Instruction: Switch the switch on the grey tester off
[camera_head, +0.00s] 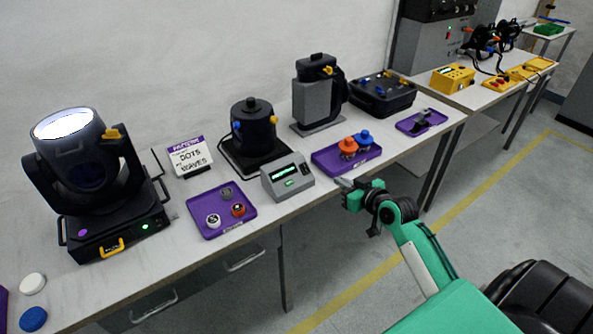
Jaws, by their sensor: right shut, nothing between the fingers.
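The grey tester (272,189) stands near the front edge of the bench, in the middle of the head view. Its sloped face has a lit green display, a small green light below it, and a dark switch (305,169) at its right end. The switch is too small to tell which way it is set. My right gripper (341,183) is shut and empty. It is just right of the tester, by the bench's front edge, apart from the tester and pointing left. My left gripper is not in view.
A purple tray (213,231) with several small discs lies left of the tester. Another purple tray (328,162) with orange and blue knobbed parts lies to its right. A black device (254,128) stands behind it. A large lit lamp (85,180) stands at left.

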